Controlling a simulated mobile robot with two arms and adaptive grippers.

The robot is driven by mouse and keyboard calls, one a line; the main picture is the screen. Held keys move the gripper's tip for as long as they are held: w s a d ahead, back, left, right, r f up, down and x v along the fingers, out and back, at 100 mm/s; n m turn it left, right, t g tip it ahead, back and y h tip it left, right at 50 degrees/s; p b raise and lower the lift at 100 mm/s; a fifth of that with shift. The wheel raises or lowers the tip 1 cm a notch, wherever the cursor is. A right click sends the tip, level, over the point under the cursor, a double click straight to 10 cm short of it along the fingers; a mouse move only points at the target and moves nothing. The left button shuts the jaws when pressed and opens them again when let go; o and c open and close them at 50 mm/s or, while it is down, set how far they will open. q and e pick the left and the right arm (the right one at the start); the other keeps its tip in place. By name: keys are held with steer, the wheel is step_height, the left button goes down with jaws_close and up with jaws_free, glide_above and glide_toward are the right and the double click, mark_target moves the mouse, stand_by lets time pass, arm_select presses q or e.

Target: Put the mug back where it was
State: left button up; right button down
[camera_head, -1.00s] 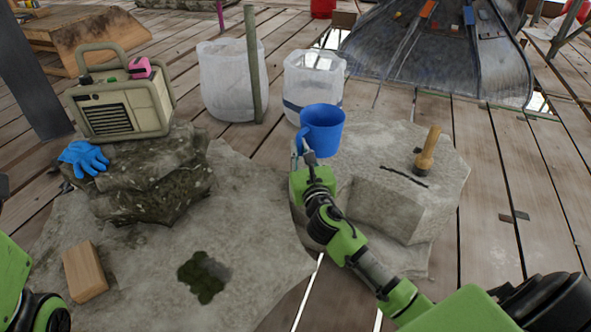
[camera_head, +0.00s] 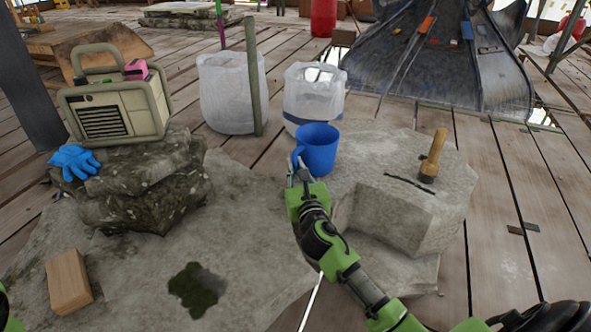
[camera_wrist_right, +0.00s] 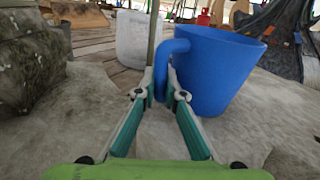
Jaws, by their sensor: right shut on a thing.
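The blue mug (camera_head: 319,147) is upright at the left end of the grey stone block (camera_head: 400,213). Its handle faces left in the head view. My right gripper (camera_head: 301,170) is shut on the mug's handle; in the right wrist view the two fingers (camera_wrist_right: 160,92) close on the handle, with the mug body (camera_wrist_right: 217,70) to their right. I cannot tell whether the mug's base touches the stone. My left gripper is out of view.
A wooden-handled tool (camera_head: 433,156) stands on the stone block, right of the mug. Two white translucent containers (camera_head: 228,95) (camera_head: 312,98) stand behind. A beige radio (camera_head: 113,105) and blue glove (camera_head: 74,161) rest on rocks at left. A wooden block (camera_head: 68,281) lies in front.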

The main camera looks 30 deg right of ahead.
steer(key=shift+f, duration=0.1)
steer(key=c, duration=2.1)
jaws_free()
